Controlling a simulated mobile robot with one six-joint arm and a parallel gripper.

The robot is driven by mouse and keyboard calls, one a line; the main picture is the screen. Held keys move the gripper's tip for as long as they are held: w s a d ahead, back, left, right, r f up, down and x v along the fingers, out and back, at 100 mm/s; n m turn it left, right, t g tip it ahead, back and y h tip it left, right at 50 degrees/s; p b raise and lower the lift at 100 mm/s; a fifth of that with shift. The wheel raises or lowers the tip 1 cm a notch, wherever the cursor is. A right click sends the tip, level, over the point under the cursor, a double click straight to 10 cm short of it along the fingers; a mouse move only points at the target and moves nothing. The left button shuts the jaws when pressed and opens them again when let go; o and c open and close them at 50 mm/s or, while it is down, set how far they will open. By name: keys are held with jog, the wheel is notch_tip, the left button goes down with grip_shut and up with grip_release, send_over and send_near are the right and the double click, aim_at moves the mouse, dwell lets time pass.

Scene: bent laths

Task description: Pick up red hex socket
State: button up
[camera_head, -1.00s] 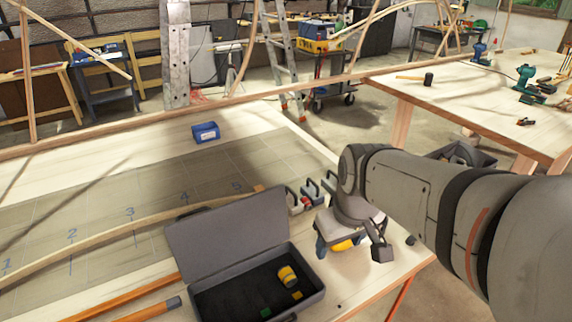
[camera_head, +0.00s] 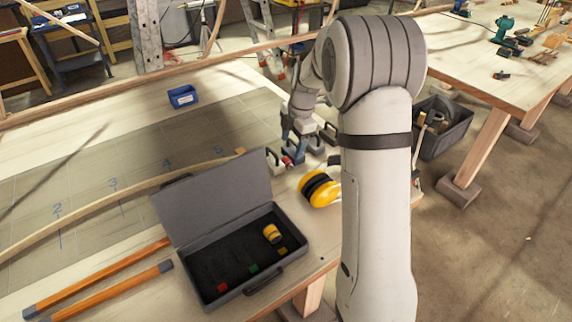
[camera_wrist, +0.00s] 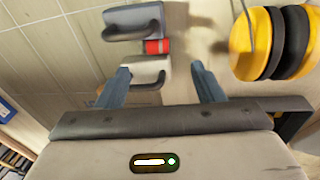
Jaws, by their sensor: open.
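The red hex socket (camera_wrist: 157,46) lies on the table between two grey clamp-like pieces with dark handles, in the wrist view. In the head view it is a small red spot (camera_head: 287,160), mostly hidden by my gripper and the pieces. My gripper (camera_wrist: 160,69) is open and empty. In the wrist view its blue-grey fingers are spread to either side of the nearer clamp-like piece (camera_wrist: 149,72), with the socket beyond the fingertips. In the head view my gripper (camera_head: 292,146) is over the socket's area; its height above the table is hard to tell.
Yellow-and-black ear defenders (camera_head: 320,188) lie close to the right of the socket. An open grey case (camera_head: 215,297) with a yellow socket (camera_head: 272,233) and coloured marks inside stands in front. A long bent lath (camera_head: 130,192) and a blue box (camera_head: 182,96) lie to the left.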

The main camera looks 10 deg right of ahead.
aim_at(288, 162)
jog(key=f, duration=0.2)
jog(key=f+p, duration=0.1)
jog(key=f, duration=0.1)
jog(key=a+f, duration=0.1)
jog(key=f, duration=0.2)
jog(key=shift+w+f+p, duration=0.1)
jog(key=shift+w+p, duration=0.25)
jog(key=shift+w, duration=0.05)
jog(key=c, duration=1)
